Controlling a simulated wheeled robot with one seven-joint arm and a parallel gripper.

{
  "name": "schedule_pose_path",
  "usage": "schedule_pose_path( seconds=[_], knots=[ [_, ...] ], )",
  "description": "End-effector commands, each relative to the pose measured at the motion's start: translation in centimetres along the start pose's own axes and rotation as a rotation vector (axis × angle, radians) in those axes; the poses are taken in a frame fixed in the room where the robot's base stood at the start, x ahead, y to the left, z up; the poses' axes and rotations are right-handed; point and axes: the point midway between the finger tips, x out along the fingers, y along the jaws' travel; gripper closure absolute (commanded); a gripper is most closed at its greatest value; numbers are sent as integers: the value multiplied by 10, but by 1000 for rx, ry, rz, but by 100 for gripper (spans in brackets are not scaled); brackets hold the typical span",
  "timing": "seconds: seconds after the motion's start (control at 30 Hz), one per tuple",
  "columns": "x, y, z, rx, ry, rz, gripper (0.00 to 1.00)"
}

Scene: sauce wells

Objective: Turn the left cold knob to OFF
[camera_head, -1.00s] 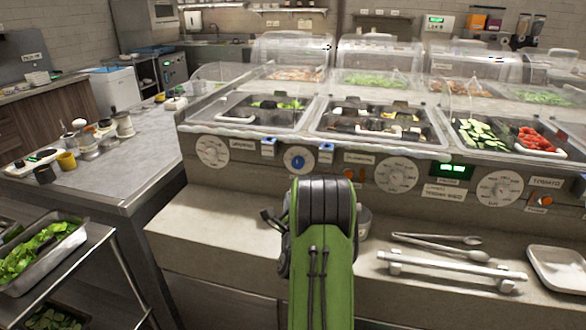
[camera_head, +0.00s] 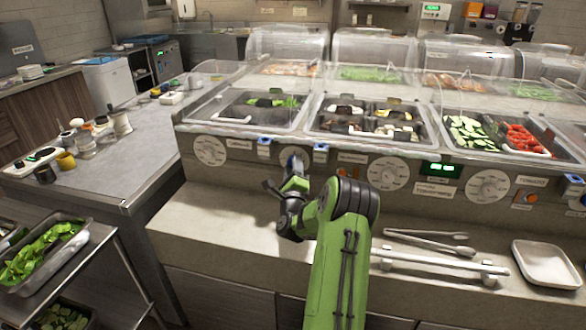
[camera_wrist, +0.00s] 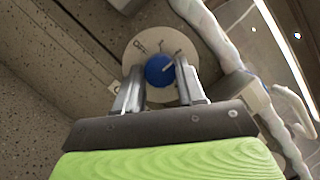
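The left cold knob is a blue knob (camera_wrist: 159,70) with a white pointer line, on a round pale dial plate (camera_wrist: 160,45) with dark marks. In the wrist view its pointer slants to the upper right. In the head view the dial (camera_head: 284,155) shows only in part, on the counter's front panel behind my gripper. My gripper (camera_head: 294,170) reaches up to the dial. In the wrist view my gripper (camera_wrist: 159,84) has its fingers apart, one on each side of the knob, with gaps showing. Contact with the knob cannot be told.
Other white dials (camera_head: 210,151), (camera_head: 388,174) and (camera_head: 488,187) sit along the panel. Tongs (camera_head: 430,240), a rail (camera_head: 440,263) and a white tray (camera_head: 546,264) lie on the ledge, whose left part is clear.

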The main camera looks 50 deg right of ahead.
Motion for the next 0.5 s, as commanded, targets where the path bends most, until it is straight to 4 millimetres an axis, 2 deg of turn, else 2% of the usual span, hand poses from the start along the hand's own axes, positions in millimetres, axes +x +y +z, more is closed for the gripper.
schedule_pose_path(
  seconds=[0.03,0.17,0.5],
  knots=[
    [0,0,0,0,0,0,72],
    [0,0,0,0,0,0,91],
    [0,-1,1,-52,-4,17,91]
  ],
)
